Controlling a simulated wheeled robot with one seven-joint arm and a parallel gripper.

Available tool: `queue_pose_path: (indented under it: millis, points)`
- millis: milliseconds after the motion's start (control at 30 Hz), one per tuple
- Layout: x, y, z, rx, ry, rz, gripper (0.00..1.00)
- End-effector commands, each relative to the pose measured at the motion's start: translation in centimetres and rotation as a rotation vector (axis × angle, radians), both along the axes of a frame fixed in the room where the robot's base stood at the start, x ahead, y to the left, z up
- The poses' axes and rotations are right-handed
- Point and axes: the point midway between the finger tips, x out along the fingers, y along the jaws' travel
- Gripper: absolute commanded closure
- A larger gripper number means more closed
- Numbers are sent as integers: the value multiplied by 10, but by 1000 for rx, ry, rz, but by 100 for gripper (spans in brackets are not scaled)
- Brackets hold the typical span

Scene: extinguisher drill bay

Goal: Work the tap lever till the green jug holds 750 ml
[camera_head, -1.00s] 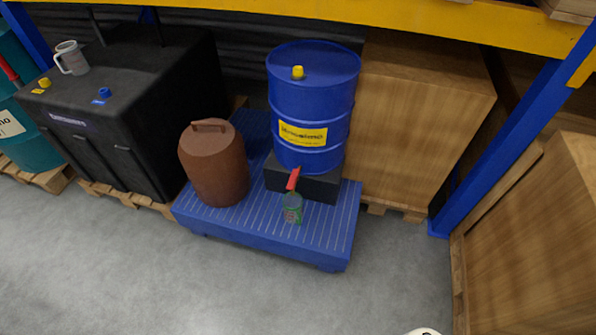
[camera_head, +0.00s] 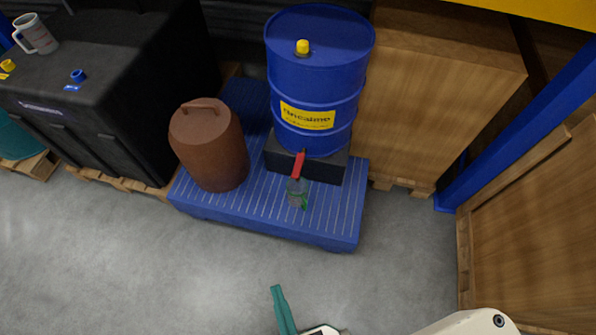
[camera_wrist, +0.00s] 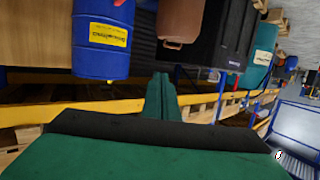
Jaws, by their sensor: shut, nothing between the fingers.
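The tap lever (camera_head: 298,165) is red and sits at the front foot of the blue drum (camera_head: 318,88). The green jug (camera_head: 297,193) is a small clear jug with green markings, standing below the tap on the blue pallet (camera_head: 240,222); its fill level is too small to read. My gripper (camera_head: 278,290) is at the bottom of the head view, well apart from the jug and lever. In the wrist view its green fingers (camera_wrist: 160,95) are together with nothing between them. The wrist view shows the drum (camera_wrist: 100,50) but not the jug clearly.
A brown canister (camera_head: 209,150) stands on the pallet left of the tap. A black tank (camera_head: 110,90) with a measuring jug (camera_head: 36,35) on it is at the left. Wooden crates (camera_head: 440,100) and a blue rack post (camera_head: 515,135) bound the right. The floor (camera_head: 200,280) in front is clear.

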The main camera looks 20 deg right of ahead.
Motion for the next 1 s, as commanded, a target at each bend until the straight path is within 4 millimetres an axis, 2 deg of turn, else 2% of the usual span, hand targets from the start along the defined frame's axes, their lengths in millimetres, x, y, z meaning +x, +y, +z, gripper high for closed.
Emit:
queue_pose_path:
  millis: [167,267,367,467,700,900,1000]
  points:
    - [0,0,0,0,1,0,100]
    - [4,1,-7,4,5,0,100]
    - [13,1,-28,12,22,-8,100]
    - [31,4,-61,26,51,-13,100]
    - [95,0,-147,49,133,-74,100]
    - [161,-21,-196,47,167,-182,100]
    - [199,-37,-211,42,167,-250,100]
